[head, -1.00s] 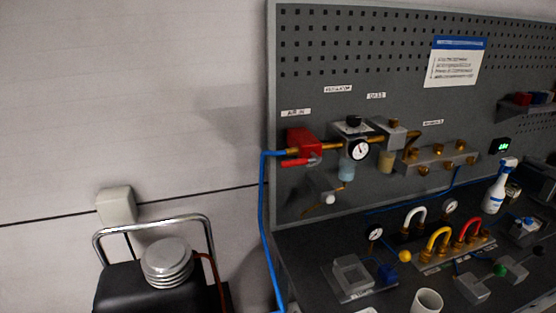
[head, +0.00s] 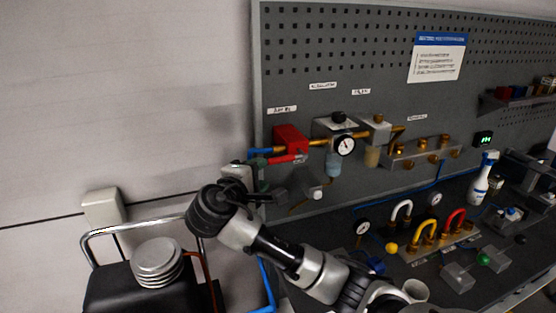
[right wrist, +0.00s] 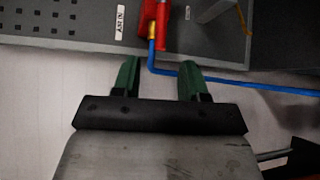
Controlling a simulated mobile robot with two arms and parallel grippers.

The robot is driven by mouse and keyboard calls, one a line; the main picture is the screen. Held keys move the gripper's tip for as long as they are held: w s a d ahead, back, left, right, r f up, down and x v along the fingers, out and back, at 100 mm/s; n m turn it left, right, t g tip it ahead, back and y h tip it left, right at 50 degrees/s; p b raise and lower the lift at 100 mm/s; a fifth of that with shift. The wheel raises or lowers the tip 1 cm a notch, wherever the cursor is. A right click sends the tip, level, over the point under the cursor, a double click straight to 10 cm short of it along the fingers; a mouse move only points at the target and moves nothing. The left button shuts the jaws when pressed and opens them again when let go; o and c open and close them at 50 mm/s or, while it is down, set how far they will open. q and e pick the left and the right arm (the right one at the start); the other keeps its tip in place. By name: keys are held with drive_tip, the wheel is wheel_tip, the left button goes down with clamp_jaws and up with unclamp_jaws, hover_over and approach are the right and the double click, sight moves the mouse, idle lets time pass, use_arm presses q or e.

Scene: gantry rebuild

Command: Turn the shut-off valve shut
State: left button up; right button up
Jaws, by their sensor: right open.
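The shut-off valve (head: 290,138) is a red block on the pegboard, under the "AIR IN" label. Its red lever (head: 287,158) lies roughly level along the block's lower front. The valve also shows at the top of the right wrist view (right wrist: 160,22), beyond the fingertips. My right gripper (head: 266,174) is just below and left of the valve, partly hiding the hose there. In the right wrist view my right gripper (right wrist: 159,76) has its green fingers wide apart and empty, with the blue hose (right wrist: 152,58) across the gap between the tips. My left gripper is not in view.
Right of the valve are a gauge (head: 345,146) and regulator bowls on a brass line.

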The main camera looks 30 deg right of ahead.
sight(277, 161)
drive_tip(key=p+x, duration=0.3)
drive_tip(key=x, duration=0.6)
drive_tip(key=shift+s+r, duration=0.1)
drive_tip(key=shift+w+d+f+p, duration=0.3)
drive_tip(key=shift+w+d, duration=0.1)
drive_tip(key=shift+d, duration=0.15)
drive_tip(key=shift+r, duration=0.1)
drive_tip(key=shift+c, duration=0.3)
clamp_jaws()
